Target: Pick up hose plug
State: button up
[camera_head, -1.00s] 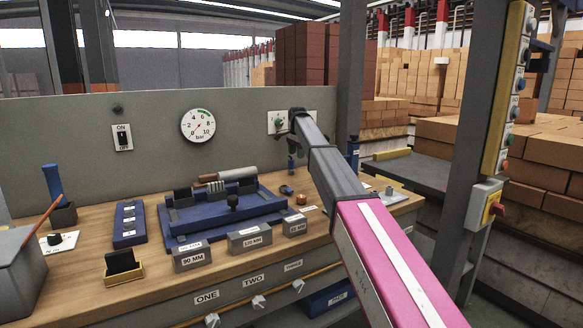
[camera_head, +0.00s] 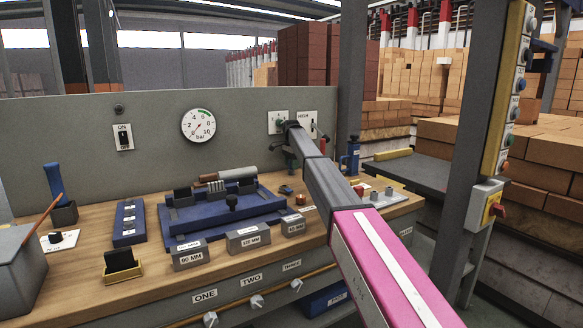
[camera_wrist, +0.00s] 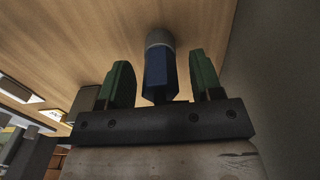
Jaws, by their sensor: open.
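A blue piece with a grey round end (camera_wrist: 160,68) is between the green fingers of my gripper (camera_wrist: 160,84) in the wrist view, and it appears to be the hose plug. A gap shows on each side of it, so the open fingers are beside it and not closed on it. In the head view my gripper (camera_head: 291,161) is at the back of the bench by the grey panel, largely hidden by my arm. The plug cannot be made out clearly there.
The wooden bench (camera_head: 85,226) holds a blue fixture (camera_head: 268,213), labelled grey blocks (camera_head: 248,239) and a yellow-edged holder (camera_head: 122,275). A grey upright panel (camera_head: 75,140) with a gauge (camera_head: 198,126) closes off the back. A blue bottle-like item (camera_head: 353,152) stands to the right.

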jog(key=shift+f, duration=0.15)
jog(key=c, duration=1)
